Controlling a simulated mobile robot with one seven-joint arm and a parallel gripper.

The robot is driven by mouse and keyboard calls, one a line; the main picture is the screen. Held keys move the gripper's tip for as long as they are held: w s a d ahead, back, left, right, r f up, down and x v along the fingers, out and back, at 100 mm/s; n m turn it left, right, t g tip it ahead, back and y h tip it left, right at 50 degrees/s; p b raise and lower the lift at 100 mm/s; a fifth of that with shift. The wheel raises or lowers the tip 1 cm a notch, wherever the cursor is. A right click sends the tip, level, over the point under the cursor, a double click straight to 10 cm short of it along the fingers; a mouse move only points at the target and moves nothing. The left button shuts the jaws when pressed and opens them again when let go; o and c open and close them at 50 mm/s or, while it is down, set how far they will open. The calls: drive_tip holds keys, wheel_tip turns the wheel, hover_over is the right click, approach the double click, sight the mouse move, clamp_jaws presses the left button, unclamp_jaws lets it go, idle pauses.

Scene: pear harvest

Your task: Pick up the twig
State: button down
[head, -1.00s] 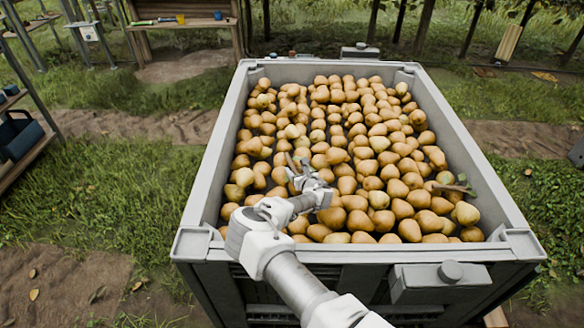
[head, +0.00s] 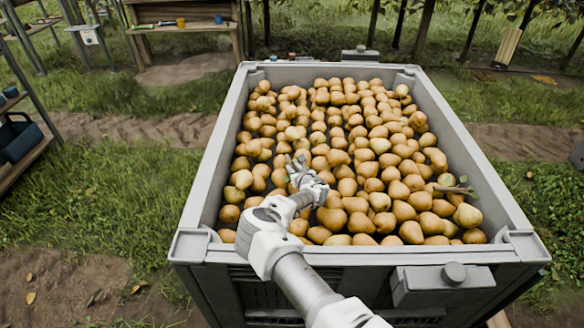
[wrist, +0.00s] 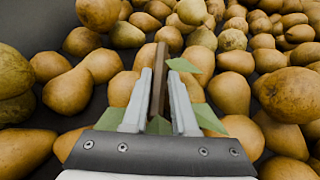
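My gripper (wrist: 159,85) points into the bin over the pears, left of the bin's middle in the head view (head: 300,170). Its two pale fingers are closed on a brown twig (wrist: 158,82), which stands lengthwise between them. Green leaves (wrist: 184,65) stick out past the fingers and near their base. The twig's lower part is hidden by the gripper. In the head view only a small greenish bit of it shows at the fingertips. Another brown twig with a leaf (head: 456,188) lies on the pears near the bin's right wall, apart from my gripper.
Many pears (head: 340,140) fill the large grey bin (head: 214,180), whose raised walls surround my gripper. A grey box (head: 441,285) is fixed on the bin's near side. A wooden bench (head: 190,25) stands at the back left. Grass and dirt paths lie around.

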idle(0.5)
wheel_tip(320, 180, up, 4)
drive_tip(key=shift+r+p, duration=0.25)
drive_tip(key=shift+p, duration=0.8)
drive_tip(key=s+a+r+p, duration=0.3)
drive_tip(key=s+r, duration=0.3)
drive_tip(key=s, duration=0.5)
drive_tip(key=shift+s+a+r+p, duration=0.15)
drive_tip(key=shift+r+p, duration=0.05)
drive_tip(key=shift+p, duration=0.15)
